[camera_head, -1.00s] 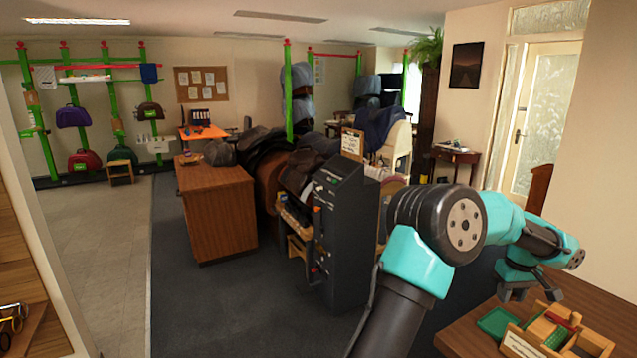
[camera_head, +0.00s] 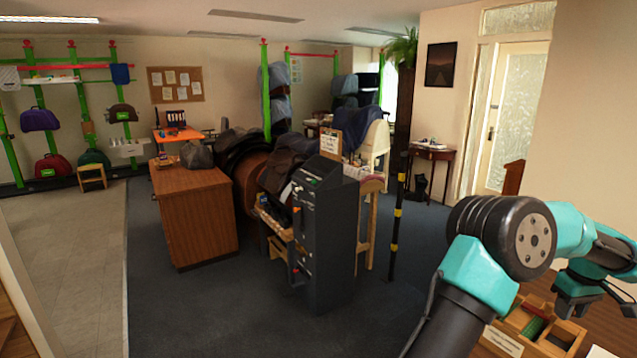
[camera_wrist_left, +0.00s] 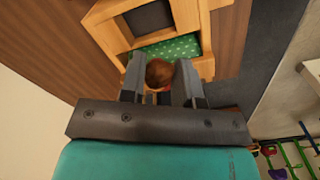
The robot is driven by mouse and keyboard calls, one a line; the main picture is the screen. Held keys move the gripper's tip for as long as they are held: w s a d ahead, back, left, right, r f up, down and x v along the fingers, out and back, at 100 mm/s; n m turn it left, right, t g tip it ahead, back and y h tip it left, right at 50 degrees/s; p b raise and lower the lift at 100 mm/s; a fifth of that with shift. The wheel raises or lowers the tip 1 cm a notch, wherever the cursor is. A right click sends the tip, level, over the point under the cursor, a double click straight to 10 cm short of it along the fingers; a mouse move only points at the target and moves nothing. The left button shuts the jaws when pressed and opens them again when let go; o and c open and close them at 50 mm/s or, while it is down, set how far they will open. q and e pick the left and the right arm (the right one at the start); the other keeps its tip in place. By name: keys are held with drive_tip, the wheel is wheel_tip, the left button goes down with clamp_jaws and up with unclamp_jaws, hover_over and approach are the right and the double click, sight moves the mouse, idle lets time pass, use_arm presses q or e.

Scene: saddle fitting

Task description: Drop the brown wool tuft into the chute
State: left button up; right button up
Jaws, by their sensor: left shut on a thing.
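My left gripper (camera_head: 572,308) is at the lower right of the head view, above the wooden table. In the left wrist view its two fingers (camera_wrist_left: 160,76) are shut on the brown wool tuft (camera_wrist_left: 158,73), a small rounded brown clump between the fingertips. The tuft cannot be made out in the head view. Beyond the fingers in the wrist view is a wooden box (camera_wrist_left: 187,14) with a dark opening (camera_wrist_left: 150,18) and a green polka-dot section (camera_wrist_left: 172,48). I cannot tell whether this opening is the chute. My right gripper is not in view.
A compartmented wooden box (camera_head: 517,319) with a label stands on the table (camera_head: 612,322), left of the gripper. A dark cabinet (camera_head: 325,240), a brown desk (camera_head: 195,215) and saddles stand farther off. Carpet between them is clear.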

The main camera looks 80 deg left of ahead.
use_arm(q)
drive_tip(key=shift+f, duration=3.05)
drive_tip(key=o, duration=1)
drive_tip(key=shift+c, duration=0.2)
drive_tip(key=shift+r, duration=0.1)
wheel_tip(320, 180, up, 17)
drive_tip(key=shift+r, duration=0.15)
